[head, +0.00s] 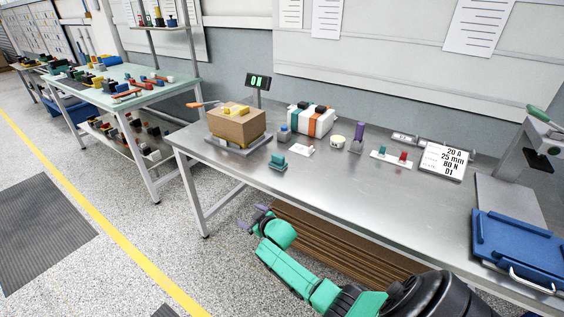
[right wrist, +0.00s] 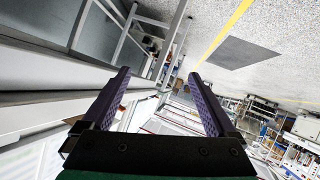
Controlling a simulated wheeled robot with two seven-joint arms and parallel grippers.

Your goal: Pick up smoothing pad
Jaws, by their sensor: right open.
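I cannot tell for sure which thing is the smoothing pad. A small upright purple-and-grey piece (head: 357,138) stands at the back middle of the metal bench (head: 330,190). A small teal block on a grey base (head: 278,161) sits closer to the front edge, to its left. My right gripper (head: 262,214) is in front of the bench and below its top, apart from everything on it. In the right wrist view its two purple fingers (right wrist: 160,105) are spread wide with nothing between them. My left gripper is not in view.
A white strip with teal and red pieces (head: 391,158), a sign (head: 443,161) and a blue tray (head: 520,244) are to the right. The bench's front middle is bare.

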